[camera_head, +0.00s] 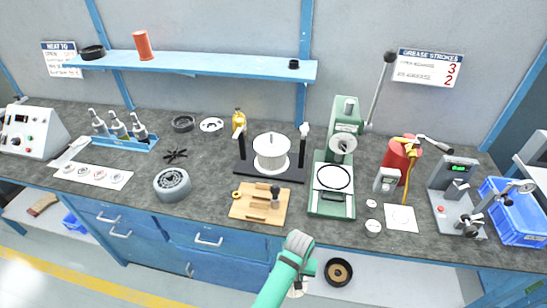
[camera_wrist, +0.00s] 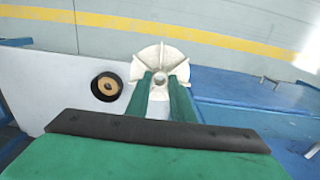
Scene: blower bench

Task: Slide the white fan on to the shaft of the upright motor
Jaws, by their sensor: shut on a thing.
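My gripper (camera_wrist: 161,92) is shut on the white fan (camera_wrist: 176,62), a bladed wheel with a hole in its middle. The fan sits at the fingertips in the wrist view, with its lower part hidden between the green fingers. In the head view my arm reaches up from the bottom edge, in front of the bench; a small pale part of the fan (camera_head: 296,291) shows beside it. The likely upright motor (camera_head: 271,154) is a white drum with a short shaft on top. It stands on a black base between two posts, well beyond my gripper.
A wooden board (camera_head: 247,213) and a green press (camera_head: 331,204) stand near the motor. A black ring with a tan centre (camera_head: 338,271) lies below the bench.

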